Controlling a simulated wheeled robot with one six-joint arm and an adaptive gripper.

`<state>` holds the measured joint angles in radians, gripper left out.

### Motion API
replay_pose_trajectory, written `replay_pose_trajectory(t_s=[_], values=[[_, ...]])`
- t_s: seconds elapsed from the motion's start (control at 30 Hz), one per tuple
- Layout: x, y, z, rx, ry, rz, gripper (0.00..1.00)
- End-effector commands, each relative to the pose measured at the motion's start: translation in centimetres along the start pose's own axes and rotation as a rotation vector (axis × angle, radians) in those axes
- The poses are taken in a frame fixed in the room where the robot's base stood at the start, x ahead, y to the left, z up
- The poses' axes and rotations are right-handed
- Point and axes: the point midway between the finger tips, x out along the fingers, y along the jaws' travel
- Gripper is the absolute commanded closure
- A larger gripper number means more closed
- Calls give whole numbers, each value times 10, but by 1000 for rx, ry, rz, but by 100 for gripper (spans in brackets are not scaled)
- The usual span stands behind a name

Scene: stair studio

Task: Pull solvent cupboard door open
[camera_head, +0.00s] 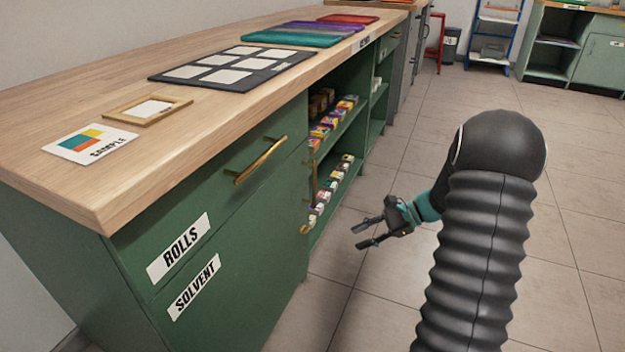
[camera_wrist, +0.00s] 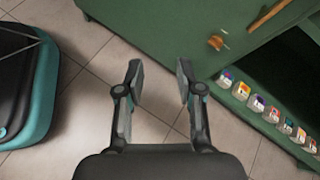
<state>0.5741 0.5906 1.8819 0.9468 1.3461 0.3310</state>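The solvent cupboard door (camera_head: 238,285) is the green lower front under the ROLLS drawer, labelled SOLVENT. It looks shut, flush with the cabinet. A brass handle (camera_head: 304,229) stands out at its right edge, partly seen edge-on. In the wrist view the brass handle (camera_wrist: 215,42) shows as a short piece near the top right. My gripper (camera_head: 363,233) is open and empty, to the right of the handle and apart from it, over the floor. In the wrist view the two fingers of my gripper (camera_wrist: 159,70) are spread, with only floor tiles and the cabinet's lower edge between and beyond them.
The ROLLS drawer (camera_head: 205,215) has its own brass handle (camera_head: 261,160). Open shelves with several small boxes (camera_head: 328,128) adjoin the door. The wooden worktop (camera_head: 190,110) overhangs above. Tiled floor (camera_head: 390,300) around my gripper is clear.

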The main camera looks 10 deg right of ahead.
Motion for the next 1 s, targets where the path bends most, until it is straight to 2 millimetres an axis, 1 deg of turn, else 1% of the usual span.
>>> replay_pose_trajectory(t_s=[0.03,0.07,0.1,0.17,0.2,0.27,0.3,0.4,0.5,0.67,0.77,1.0], values=[[0,-11,-10,50,-47,-42,63],[-1,-19,-13,80,-77,-70,63],[-3,-31,-16,119,-120,-109,63],[-9,-50,-16,170,-187,-163,63],[-13,-62,-13,196,-230,-196,63],[-22,-80,-5,225,-290,-240,63],[-30,-91,3,237,-327,-266,63],[-49,-112,21,268,-417,-316,63],[-59,-119,34,319,-499,-329,63],[-57,-119,38,360,-520,-309,63],[-48,-122,43,360,-520,-306,63],[-12,-137,61,358,-518,-303,63]])
